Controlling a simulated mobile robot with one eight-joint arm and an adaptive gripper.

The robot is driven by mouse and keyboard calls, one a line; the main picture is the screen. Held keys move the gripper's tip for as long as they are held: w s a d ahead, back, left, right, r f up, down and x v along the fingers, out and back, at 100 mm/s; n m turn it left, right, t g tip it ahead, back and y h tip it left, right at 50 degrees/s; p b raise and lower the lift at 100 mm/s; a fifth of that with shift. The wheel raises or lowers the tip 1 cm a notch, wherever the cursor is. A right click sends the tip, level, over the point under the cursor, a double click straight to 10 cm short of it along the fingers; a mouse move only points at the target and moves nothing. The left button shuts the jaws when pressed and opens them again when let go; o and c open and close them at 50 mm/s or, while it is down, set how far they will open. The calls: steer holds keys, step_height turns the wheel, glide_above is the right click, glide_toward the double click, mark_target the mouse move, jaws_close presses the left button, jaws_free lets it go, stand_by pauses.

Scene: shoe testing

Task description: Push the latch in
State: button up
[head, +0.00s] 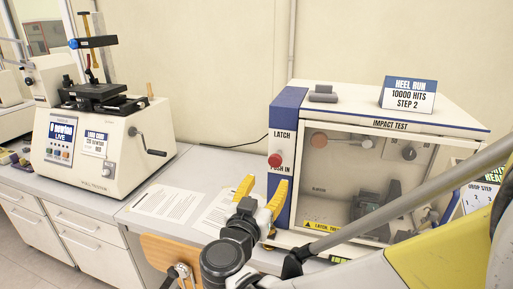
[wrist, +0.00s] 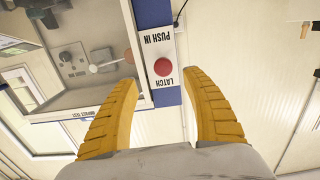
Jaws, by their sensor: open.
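The latch is a red round knob (head: 275,160) on a white panel marked "LATCH" and "PUSH IN", on the blue left edge of the impact test machine (head: 460,127). The knob also shows in the wrist view (wrist: 162,67), upside down, between my two fingers. My gripper (head: 261,190) has yellow fingers, spread apart and empty. In the head view it is below and to the left of the knob, in front of the machine. In the wrist view my gripper (wrist: 163,88) faces the latch panel, with the knob apart from both fingers.
A clear door (head: 335,180) covers the machine's chamber to the right of the latch. A sign reading "HEEL RUN" (head: 409,94) and a grey object (head: 323,94) sit on top. Paper sheets (head: 165,203) lie on the bench, and another tester (head: 115,150) stands at the left.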

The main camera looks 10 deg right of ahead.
mark_target(278, 153)
steer(key=x, duration=0.7)
steer(key=r+b+x, duration=0.1)
steer(key=x, duration=0.2)
steer(key=shift+w, duration=0.4)
jaws_close()
steer(key=shift+b+x, duration=0.35)
steer(key=shift+x, duration=1.1)
jaws_free()
steer(key=shift+a, duration=0.1)
